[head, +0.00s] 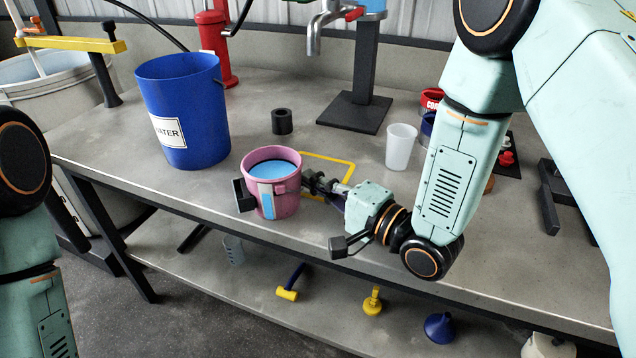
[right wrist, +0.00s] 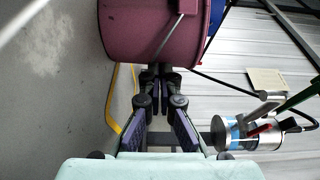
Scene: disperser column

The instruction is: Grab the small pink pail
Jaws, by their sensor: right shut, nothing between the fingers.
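The small pink pail (head: 285,203) stands upright near the front edge of the bench, with light blue contents and a blue strip on its side. It also fills the top of the right wrist view (right wrist: 150,35). My right gripper (head: 312,183) is at the pail's right side. In the right wrist view its fingertips (right wrist: 160,75) are together, right by the pail wall, with nothing held; I cannot tell whether they touch it. My left arm shows at the left edge of the head view, but its gripper is out of sight.
A blue WATER bucket (head: 190,120) stands behind the pail to the left. A yellow outline (head: 335,162) lies beside the pail. A black ring (head: 282,121), a white cup (head: 400,148) and a black stand (head: 354,111) are farther back. Several tools lie on the lower shelf (head: 240,287).

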